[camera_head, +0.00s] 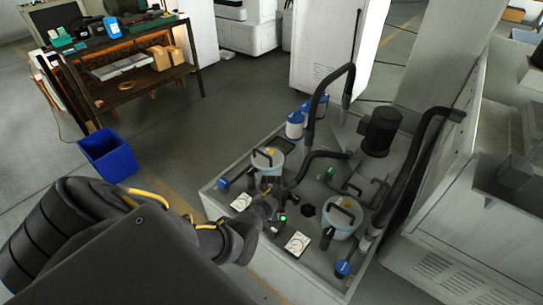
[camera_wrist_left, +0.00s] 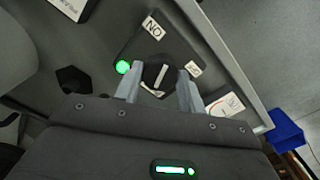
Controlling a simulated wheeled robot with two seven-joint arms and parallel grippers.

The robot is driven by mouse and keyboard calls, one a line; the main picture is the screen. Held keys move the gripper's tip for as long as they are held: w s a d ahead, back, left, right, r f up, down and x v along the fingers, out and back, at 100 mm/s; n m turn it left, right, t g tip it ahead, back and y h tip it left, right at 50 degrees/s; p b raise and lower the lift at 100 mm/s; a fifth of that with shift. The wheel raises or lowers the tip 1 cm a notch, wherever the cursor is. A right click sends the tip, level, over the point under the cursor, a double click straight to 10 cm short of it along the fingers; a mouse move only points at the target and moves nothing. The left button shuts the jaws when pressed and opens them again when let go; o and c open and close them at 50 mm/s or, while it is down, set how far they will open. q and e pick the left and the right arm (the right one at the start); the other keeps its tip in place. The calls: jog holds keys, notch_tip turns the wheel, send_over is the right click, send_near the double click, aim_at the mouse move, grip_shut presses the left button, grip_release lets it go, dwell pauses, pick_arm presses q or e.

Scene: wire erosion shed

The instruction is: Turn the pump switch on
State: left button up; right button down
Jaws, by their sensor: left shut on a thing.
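The pump switch (camera_wrist_left: 157,76) is a round black knob with a white line across it, on a dark plate. My left gripper (camera_wrist_left: 159,88) is shut on this knob, one finger on each side. A white label that reads ON upside down (camera_wrist_left: 153,28) lies above the knob in the left wrist view. A smaller label (camera_wrist_left: 194,68) lies to its right, too small to read. A green lamp (camera_wrist_left: 123,67) glows beside the knob; it also shows in the head view (camera_head: 283,217). In the head view my left gripper (camera_head: 272,212) hides the knob. My right gripper is not in view.
The grey tray (camera_head: 327,284) holds white filter canisters (camera_head: 342,218), black hoses (camera_head: 330,95) and a black motor (camera_head: 381,131). A blue bin (camera_head: 108,155) stands on the floor at left, by a workbench (camera_head: 135,85).

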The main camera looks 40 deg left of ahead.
pick_arm(q)
jog(key=shift+n, duration=0.7)
jog(key=o, duration=1)
jog(key=shift+c, duration=0.2)
jog(key=shift+r, duration=0.3)
notch_tip(320, 180, up, 10)
jog(key=p, duration=0.1)
jog(key=shift+p, duration=0.4)
jog(key=shift+r, duration=0.1)
